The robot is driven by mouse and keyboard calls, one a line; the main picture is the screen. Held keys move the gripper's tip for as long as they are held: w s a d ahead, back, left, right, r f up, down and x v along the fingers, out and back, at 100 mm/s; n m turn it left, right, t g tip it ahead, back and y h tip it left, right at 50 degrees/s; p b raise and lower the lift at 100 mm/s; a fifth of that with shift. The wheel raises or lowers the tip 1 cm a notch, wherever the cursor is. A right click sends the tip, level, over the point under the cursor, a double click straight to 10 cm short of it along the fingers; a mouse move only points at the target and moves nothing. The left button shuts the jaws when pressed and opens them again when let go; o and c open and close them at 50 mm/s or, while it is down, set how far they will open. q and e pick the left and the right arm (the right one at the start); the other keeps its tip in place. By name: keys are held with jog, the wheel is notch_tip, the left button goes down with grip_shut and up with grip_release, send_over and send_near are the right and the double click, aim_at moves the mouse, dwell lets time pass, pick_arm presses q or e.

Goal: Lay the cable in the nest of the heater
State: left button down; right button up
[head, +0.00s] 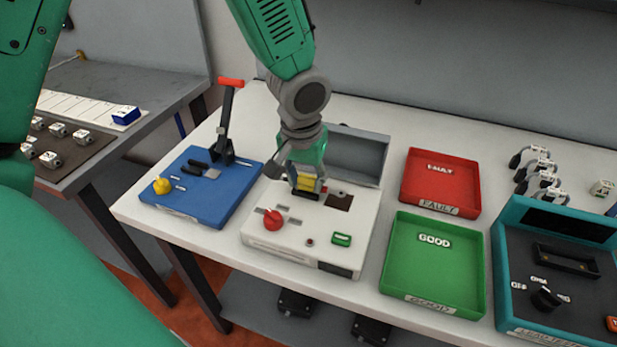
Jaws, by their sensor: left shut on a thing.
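The white machine (270,245), which I take for the heater, stands on the white table with a red knob, a green button and an opened grey lid (362,157) at its back. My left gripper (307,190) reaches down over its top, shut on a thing. A small yellow part (305,183) shows between the fingers; I cannot tell whether it is the cable or part of the machine. The fingers hide the nest and most of what is held. My right gripper is out of view.
A blue lever press (207,205) stands left, its red-topped lever upright. Beyond are a teal tester (505,285) and several dark, white-tagged pieces (532,158). A side table (165,92) stands left.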

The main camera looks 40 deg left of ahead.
pick_arm(q)
jog(key=shift+a+f, duration=0.2)
jog(key=shift+a, duration=0.35)
jog(key=shift+s, duration=0.1)
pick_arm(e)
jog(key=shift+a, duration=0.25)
pick_arm(q)
jog(key=shift+d, duration=0.15)
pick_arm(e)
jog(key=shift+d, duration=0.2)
pick_arm(q)
jog(key=shift+s, duration=0.1)
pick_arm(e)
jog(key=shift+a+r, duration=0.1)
pick_arm(q)
jog(key=shift+s+d+f, duration=0.1)
jog(key=shift+s+f, duration=0.05)
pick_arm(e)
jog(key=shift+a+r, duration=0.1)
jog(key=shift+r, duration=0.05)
pick_arm(q)
jog(key=shift+d+f+p, duration=0.25)
jog(key=shift+f+p, duration=0.05)
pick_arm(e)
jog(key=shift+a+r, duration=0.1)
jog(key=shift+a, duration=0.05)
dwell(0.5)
